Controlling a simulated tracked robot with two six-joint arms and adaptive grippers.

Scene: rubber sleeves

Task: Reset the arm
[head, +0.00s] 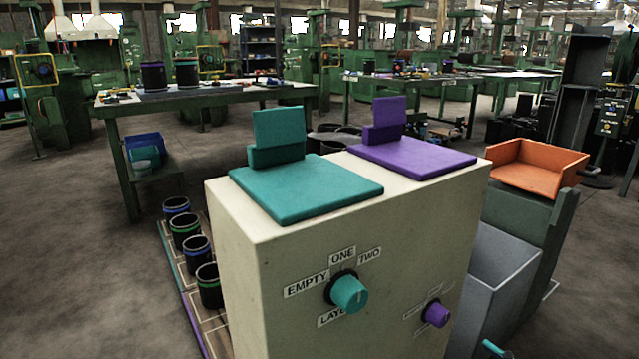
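Neither of my grippers nor my arms shows in the head view. A cream cabinet (270,290) stands in the middle foreground. On its top lie a teal plate (310,190) with a teal upright block (279,130) behind it, and a purple plate (415,155) with a purple upright block (388,113). A teal knob (350,294) on the front sits among labels EMPTY, ONE, TWO and a partly hidden one below. A smaller purple knob (437,314) sits to its right; its labels are too small to read.
Several black cups with coloured rims (184,230) stand in a row left of the cabinet. A grey bin (498,270) and an orange tray (539,167) are at the right. A teal rod-like piece (495,349) shows at the bottom edge. Green workbenches (205,99) stand behind; the left floor is clear.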

